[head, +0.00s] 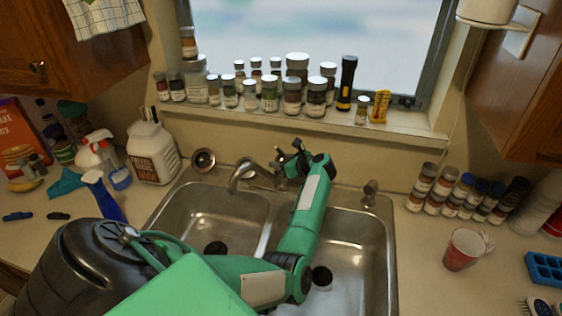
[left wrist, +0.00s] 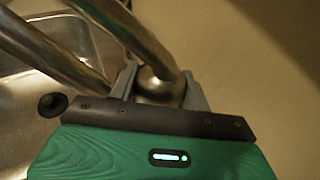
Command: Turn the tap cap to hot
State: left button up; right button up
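The metal tap (head: 243,175) stands behind the double sink, its spout curving left over the left basin. My left gripper (head: 292,160) is at the right end of the tap's base and hides the cap in the head view. In the left wrist view the rounded, shiny tap cap (left wrist: 160,84) sits between the two grey fingers of my left gripper (left wrist: 162,88). The fingers lie against both sides of the cap, with no clear gap. The cap's lower part is hidden by the gripper body. My right gripper is not in view.
Several spice jars (head: 292,95) and a black flashlight (head: 346,83) stand on the window sill above the tap. A white jug (head: 152,150) and spray bottles (head: 97,155) are at left. A red cup (head: 464,249) and more jars (head: 427,186) are at right. My left arm crosses the sink (head: 356,228).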

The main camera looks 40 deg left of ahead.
pick_arm(q)
jog(key=shift+t, duration=0.3)
jog(key=shift+m+t, duration=0.4)
jog(key=shift+m, duration=0.2)
jog(key=shift+r+m+t+p, duration=0.15)
jog(key=shift+m+t+p, duration=0.4)
jog(key=shift+m+t, duration=0.2)
jog(key=m+t+h+p, duration=0.1)
jog(key=m+t+p, duration=0.1)
jog(key=p, duration=0.1)
jog(key=shift+r+t, duration=0.1)
jog(key=shift+t, duration=0.25)
jog(key=shift+m+t+h+p, duration=0.3)
jog(key=shift+m+t+p, duration=0.2)
jog(key=shift+m+p, duration=0.05)
jog(key=shift+w+f, duration=0.1)
jog(key=shift+f, duration=0.1)
jog(key=o, duration=0.7)
